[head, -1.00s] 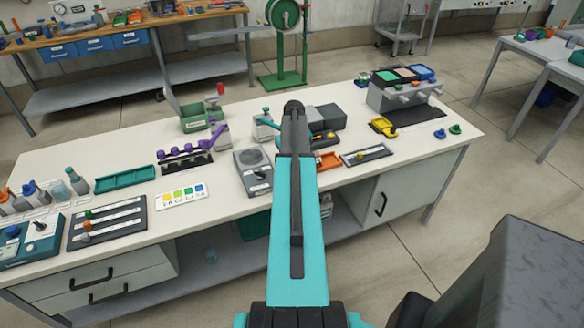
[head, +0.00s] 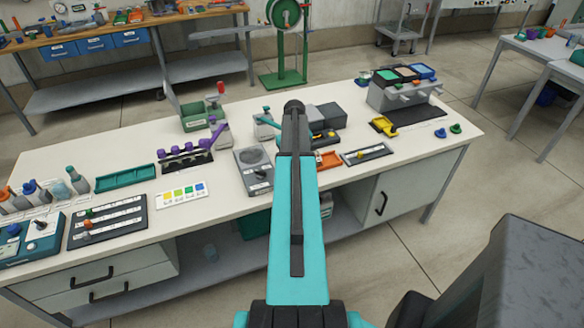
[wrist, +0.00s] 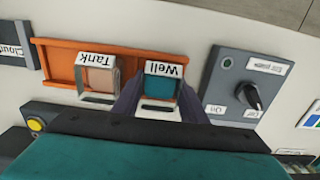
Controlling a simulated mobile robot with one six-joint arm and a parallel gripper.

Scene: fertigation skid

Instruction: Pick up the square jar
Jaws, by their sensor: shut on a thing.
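In the wrist view a square jar labelled "Well" (wrist: 161,82), with teal contents, stands at the right end of an orange tray (wrist: 58,62). My gripper (wrist: 158,103) is shut on this jar, with one dark finger on each side of it. A second square jar labelled "Tank" (wrist: 99,76), with pale pinkish contents, stands in the tray to its left, apart from the fingers. In the head view my arm hides the gripper and both jars; only part of the orange tray (head: 328,160) shows beside the arm.
A dark switch box with a black knob (wrist: 247,90) is close to the right of the held jar. A grey box with a yellow button (wrist: 37,124) lies at lower left.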

